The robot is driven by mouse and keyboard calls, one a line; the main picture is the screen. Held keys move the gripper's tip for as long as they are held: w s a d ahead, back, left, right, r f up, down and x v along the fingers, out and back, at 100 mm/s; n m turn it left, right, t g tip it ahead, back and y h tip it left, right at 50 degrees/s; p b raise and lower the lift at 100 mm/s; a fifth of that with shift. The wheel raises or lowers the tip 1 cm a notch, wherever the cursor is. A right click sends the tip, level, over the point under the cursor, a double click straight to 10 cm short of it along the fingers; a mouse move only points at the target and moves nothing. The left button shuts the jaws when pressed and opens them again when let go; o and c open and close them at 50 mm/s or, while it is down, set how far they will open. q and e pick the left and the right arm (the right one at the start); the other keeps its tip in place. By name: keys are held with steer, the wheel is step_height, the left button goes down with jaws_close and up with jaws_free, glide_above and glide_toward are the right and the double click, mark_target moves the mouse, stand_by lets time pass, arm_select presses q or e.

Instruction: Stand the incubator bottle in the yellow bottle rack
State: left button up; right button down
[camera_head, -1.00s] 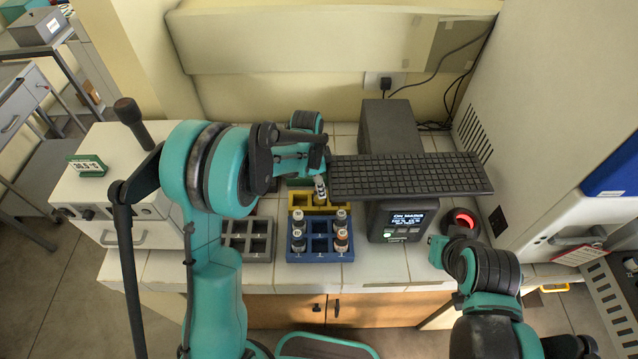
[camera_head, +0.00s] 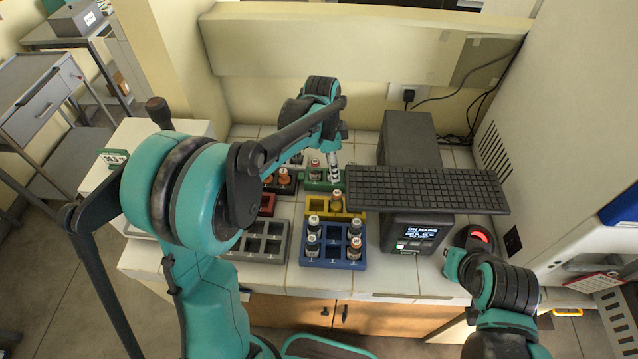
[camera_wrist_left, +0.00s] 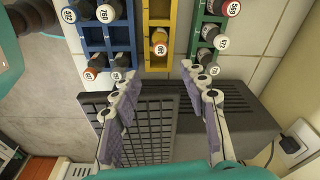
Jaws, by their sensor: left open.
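The yellow bottle rack (camera_head: 352,204) stands on the bench behind the blue rack. One bottle (camera_head: 336,201) with a white, numbered cap and an orange band stands in it. The left wrist view shows that bottle (camera_wrist_left: 159,42) in the yellow rack (camera_wrist_left: 158,12), seen from above, with empty room beside it. My left gripper (camera_head: 335,178) is over the green rack, behind the yellow one. In the left wrist view its fingers (camera_wrist_left: 160,88) are apart, with nothing between them and clear of the bottle. My right arm is low at the right; its fingers do not show.
The blue rack (camera_head: 333,262) and the green rack (camera_wrist_left: 195,30) hold several bottles. A grey rack (camera_head: 262,240) is left of the blue one. A dark device (camera_head: 412,140) with a wide black grid plate (camera_head: 430,190) stands close on the right. A red-lit round device (camera_head: 479,237) is beyond it.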

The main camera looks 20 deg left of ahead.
arm_select(q)
steer(key=s+a+r+n+t, duration=0.1)
steer(key=s+r+n+t, duration=0.1)
steer(key=s+n, duration=0.2)
steer(key=s+a+r+n+t, duration=0.1)
steer(key=s+n, duration=0.3)
steer(key=s, duration=0.5)
steer(key=s+a+r+n+t+y, duration=0.1)
steer(key=s+a+r+n+t, duration=0.1)
steer(key=s+n, duration=0.3)
steer(key=s+t, duration=0.1)
steer(key=s, duration=0.1)
steer(key=shift+s+a+r+t, duration=0.3)
steer(key=shift+a, duration=0.1)
steer(key=shift+f, duration=0.1)
step_height(320, 180, down, 12)
steer(key=b, duration=1.2)
steer(key=shift+f+b, duration=0.25)
steer(key=shift+b, duration=0.1)
steer(key=shift+r, duration=0.2)
steer(key=shift+c, duration=1.2)
